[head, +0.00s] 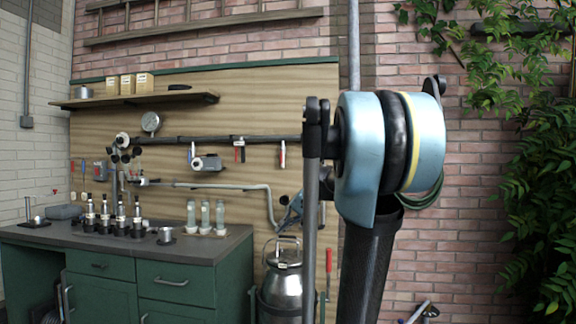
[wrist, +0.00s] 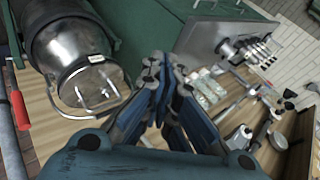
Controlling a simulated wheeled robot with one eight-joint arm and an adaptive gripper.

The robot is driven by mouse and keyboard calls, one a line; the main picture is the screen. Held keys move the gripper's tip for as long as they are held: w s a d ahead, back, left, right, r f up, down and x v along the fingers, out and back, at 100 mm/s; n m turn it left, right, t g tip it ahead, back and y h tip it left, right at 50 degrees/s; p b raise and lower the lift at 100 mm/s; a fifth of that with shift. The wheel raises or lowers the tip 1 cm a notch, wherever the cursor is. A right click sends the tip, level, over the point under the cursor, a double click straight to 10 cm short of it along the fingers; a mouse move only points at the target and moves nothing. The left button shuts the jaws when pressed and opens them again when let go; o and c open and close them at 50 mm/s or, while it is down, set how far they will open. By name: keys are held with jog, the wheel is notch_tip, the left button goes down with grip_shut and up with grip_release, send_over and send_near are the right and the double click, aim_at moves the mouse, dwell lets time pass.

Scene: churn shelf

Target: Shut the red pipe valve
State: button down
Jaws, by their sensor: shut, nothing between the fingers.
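My gripper (wrist: 160,78) is shut and empty, its blue fingers together in the middle of the wrist view. In the head view my gripper (head: 291,212) shows small, partly behind my arm, in front of the wooden wall panel and above the metal churn. A red handle (head: 328,262) stands upright just right of the churn in the head view. A red handle (wrist: 19,110) also shows at the left edge of the wrist view, beside the churn, apart from my fingers. I cannot tell whether this is the pipe valve, nor see its valve body clearly.
The metal churn (head: 283,280) stands right of the green cabinet (head: 170,284), and its lid handle (wrist: 100,88) is close to my fingers. Grey pipes (head: 225,187) run along the panel. Bottles (head: 205,215) stand on the counter. Leafy plants (head: 545,160) cover the right wall.

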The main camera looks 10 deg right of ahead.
aim_at(281, 157)
jog(key=w+d+r+m+t+y, duration=0.1)
jog(key=w+d+r, duration=0.4)
jog(key=w, duration=0.6)
jog(key=w+d+r+m+t+y, duration=0.1)
jog(key=w+d+r+m+t, duration=0.2)
jog(key=w+d+r, duration=0.3)
jog(key=w+d+r+m+t+y, duration=0.1)
jog(key=w+d+r+t, duration=0.3)
jog(key=w+r, duration=0.7)
jog(key=w+d+m, duration=0.1)
jog(key=w, duration=0.5)
jog(key=shift+d+m+y, duration=0.3)
jog(key=shift+m+y, duration=0.1)
jog(key=x, duration=1.4)
jog(key=shift+r, duration=0.25)
